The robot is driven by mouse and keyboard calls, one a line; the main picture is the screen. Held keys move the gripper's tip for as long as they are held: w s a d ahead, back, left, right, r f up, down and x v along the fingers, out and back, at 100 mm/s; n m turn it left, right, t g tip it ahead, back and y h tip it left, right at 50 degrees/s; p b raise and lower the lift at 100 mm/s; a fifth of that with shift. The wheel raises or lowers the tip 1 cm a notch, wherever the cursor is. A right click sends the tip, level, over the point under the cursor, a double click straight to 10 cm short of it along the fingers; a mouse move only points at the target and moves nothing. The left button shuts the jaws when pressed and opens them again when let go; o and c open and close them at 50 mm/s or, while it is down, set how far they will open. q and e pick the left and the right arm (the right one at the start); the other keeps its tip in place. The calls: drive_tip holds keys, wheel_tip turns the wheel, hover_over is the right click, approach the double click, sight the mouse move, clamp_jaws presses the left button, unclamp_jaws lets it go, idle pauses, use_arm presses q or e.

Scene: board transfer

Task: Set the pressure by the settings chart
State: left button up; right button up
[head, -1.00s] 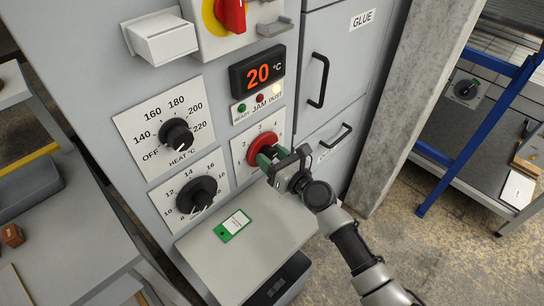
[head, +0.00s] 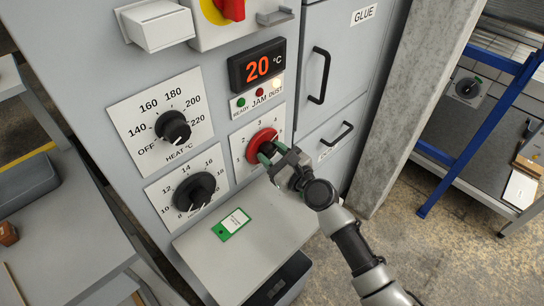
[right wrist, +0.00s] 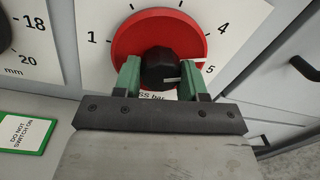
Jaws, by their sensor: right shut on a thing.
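The pressure dial (head: 259,138) is a red disc with a black knob, low on the grey machine front. It also shows in the right wrist view (right wrist: 130,40), with 1, 4 and 5 readable around it. My right gripper (head: 270,153) is shut on the black knob (right wrist: 160,66), with a green fingertip on each side. A pale mark on the red rim sits close to the 5. The gripper body hides the lower part of the scale. No settings chart is readable in these views. My left gripper is out of view.
A heat knob (head: 173,127) and a mm knob (head: 195,191) sit left of the pressure dial. The display (head: 257,66) reads 20 °C. A green-edged tag (head: 231,224) lies on the shelf (head: 205,252) below. Black door handles (head: 319,77) stick out at right.

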drive_tip(key=n+b, duration=0.2)
drive_tip(key=n, duration=0.4)
drive_tip(key=shift+f+b, duration=0.15)
drive_tip(key=shift+b, duration=0.2)
drive_tip(key=n+y+b, duration=0.1)
drive_tip(key=n+b, duration=0.2)
drive_tip(key=n, duration=0.3)
drive_tip(key=shift+n, duration=0.3)
drive_tip(key=n+b, duration=0.2)
drive_tip(key=n, duration=0.3)
drive_tip(key=shift+w+d+n+g, duration=0.1)
drive_tip(key=shift+n+g, duration=0.2)
drive_tip(key=shift+n, duration=0.1)
drive_tip(key=n+b, duration=0.1)
drive_tip(key=n, duration=0.3)
drive_tip(key=shift+n, duration=0.4)
drive_tip(key=o, duration=0.6)
drive_tip(key=shift+r, duration=0.2)
drive_tip(key=shift+o, duration=0.2)
drive_tip(key=v, duration=1)
drive_tip(key=shift+d+b, duration=0.4)
drive_tip(key=shift+b, duration=0.05)
